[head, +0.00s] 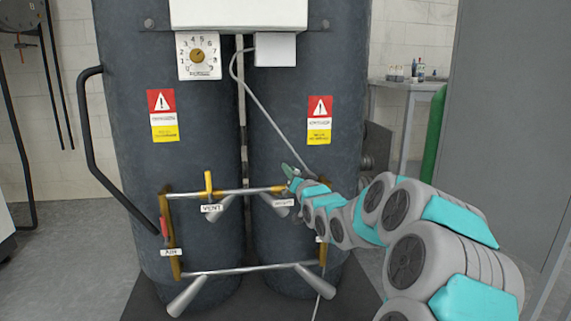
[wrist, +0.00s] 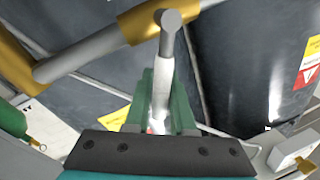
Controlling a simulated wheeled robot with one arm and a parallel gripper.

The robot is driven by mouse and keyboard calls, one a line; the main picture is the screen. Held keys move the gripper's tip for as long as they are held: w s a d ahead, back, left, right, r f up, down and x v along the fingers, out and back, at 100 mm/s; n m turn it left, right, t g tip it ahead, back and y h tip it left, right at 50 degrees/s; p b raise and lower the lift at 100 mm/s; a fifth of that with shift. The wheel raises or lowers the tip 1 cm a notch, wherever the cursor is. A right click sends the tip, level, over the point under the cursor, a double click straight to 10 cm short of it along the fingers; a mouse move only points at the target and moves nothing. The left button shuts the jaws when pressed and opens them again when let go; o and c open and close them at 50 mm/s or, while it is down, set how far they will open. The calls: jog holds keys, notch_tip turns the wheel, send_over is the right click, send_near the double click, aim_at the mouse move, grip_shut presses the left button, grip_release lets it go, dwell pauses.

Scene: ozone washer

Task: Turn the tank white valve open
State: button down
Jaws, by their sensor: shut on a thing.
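The white valve handle (wrist: 166,70) shows in the wrist view as a pale lever with a round grey end, standing out from a brass fitting (wrist: 140,22) on the pipe. My gripper (wrist: 159,88) has its two green fingers on either side of the lever, shut on it. In the head view my gripper (head: 289,172) is at the right part of the upper pipe (head: 237,192), in front of the right tank (head: 290,110). There it largely hides the white valve, so I cannot tell the lever's angle in that view.
A yellow vent valve (head: 209,183) stands to the left on the same pipe, and a red valve handle (head: 164,227) is at the far left. A lower pipe (head: 245,269) runs below. A black curved handle (head: 90,150) is beside the left tank. Open floor lies at the left.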

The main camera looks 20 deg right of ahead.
jog(key=m, duration=0.1)
jog(key=d+f+m, duration=0.1)
jog(key=m, duration=0.2)
jog(key=shift+s+d+f+t+h, duration=0.15)
jog(key=shift+s+d+t+h, duration=0.15)
jog(key=shift+d+h, duration=0.1)
jog(key=shift+s+d+f+m+h+b, duration=0.15)
jog(key=shift+d+f+m+b, duration=0.2)
jog(key=shift+m, duration=0.55)
jog(key=shift+w+d+f+m+h+b, duration=0.1)
jog(key=shift+d+f+m+h+b, duration=0.2)
jog(key=shift+m, duration=0.6)
jog(key=c, duration=0.8)
grip_release()
jog(key=shift+o, duration=0.2)
jog(key=shift+r, duration=0.1)
